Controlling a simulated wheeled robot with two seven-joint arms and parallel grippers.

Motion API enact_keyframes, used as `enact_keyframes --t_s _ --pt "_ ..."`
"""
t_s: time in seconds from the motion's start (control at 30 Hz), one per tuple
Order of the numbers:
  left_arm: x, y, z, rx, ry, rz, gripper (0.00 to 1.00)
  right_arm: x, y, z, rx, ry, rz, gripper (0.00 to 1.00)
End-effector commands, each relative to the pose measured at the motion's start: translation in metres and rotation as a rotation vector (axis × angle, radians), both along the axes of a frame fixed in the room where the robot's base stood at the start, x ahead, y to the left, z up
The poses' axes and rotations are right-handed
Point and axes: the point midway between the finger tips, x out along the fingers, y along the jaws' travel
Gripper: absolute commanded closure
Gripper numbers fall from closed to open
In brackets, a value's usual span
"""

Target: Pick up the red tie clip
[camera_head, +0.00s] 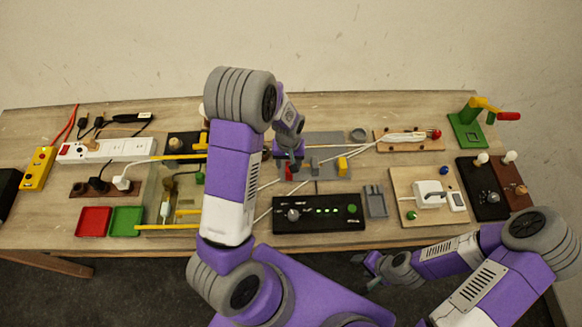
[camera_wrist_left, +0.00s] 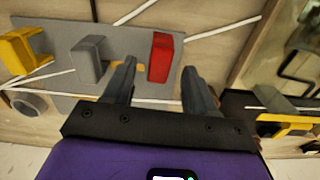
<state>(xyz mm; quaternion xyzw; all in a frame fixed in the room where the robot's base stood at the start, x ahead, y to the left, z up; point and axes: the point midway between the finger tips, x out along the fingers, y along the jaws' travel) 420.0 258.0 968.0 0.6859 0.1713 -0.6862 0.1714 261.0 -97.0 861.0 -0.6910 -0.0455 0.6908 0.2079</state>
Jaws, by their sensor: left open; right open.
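The red tie clip (camera_head: 289,173) stands on a grey plate (camera_head: 318,142) near the middle of the table, partly hidden by my left gripper (camera_head: 289,160). In the left wrist view the red clip (camera_wrist_left: 160,57) shows between the two open fingers of that gripper (camera_wrist_left: 158,70), nearer the left finger's tip. The fingers are apart and empty; I cannot tell how high they are above the plate. My right gripper (camera_head: 370,266) is open and empty in front of the table's front edge.
On the same plate stand a grey clip (camera_wrist_left: 88,58) and a yellow clip (camera_wrist_left: 20,50). A black control box (camera_head: 318,213) lies in front of the plate. Thin pale rods cross near the red clip. A red tray (camera_head: 94,221) and a green tray (camera_head: 126,221) sit front left.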

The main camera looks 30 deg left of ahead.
Motion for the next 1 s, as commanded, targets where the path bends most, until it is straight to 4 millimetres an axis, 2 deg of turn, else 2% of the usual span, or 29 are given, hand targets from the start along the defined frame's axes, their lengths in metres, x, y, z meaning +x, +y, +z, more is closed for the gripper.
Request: enact_keyframes --t_s 0.3,0.6,0.93,1.0 --pt "-0.001 -0.001 -0.044 0.0 0.001 0.0 0.44 0.0 0.0 0.003 0.0 0.0 0.0 0.45" --pt "-0.001 -0.002 -0.048 0.0 -0.001 -0.001 0.45 0.0 0.0 0.003 0.0 0.0 0.0 0.45" --pt "-0.001 -0.002 -0.048 0.0 -0.001 -0.001 0.96 0.0 0.0 0.003 0.0 0.0 0.0 0.45" --pt "-0.001 -0.002 -0.048 0.0 -0.001 -0.001 0.97 0.0 0.0 0.003 0.0 0.0 0.0 0.45"
